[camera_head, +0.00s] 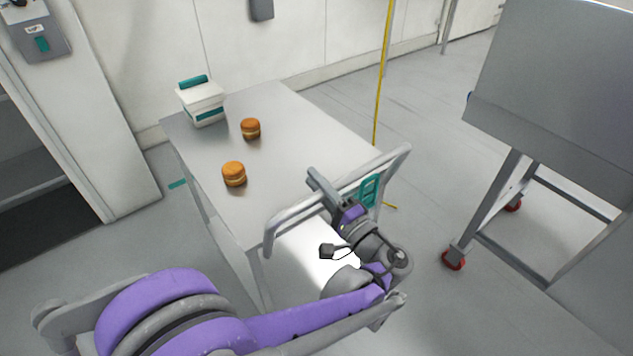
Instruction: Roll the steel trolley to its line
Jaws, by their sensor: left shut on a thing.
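The steel trolley (290,130) stands in the middle of the view, with a flat grey top and a tubular push handle (285,226) at its near right end. My left gripper (326,190) is at the middle of this handle and shut on it. A teal tag (369,190) hangs at the handle, right of the gripper. My right gripper is out of view. The trolley's wheels are hidden.
On the trolley top are two filled rounds (234,174) (251,128) and a white box with a teal handle (202,103). A grey stand on red casters (548,90) is at right. Floor between is clear.

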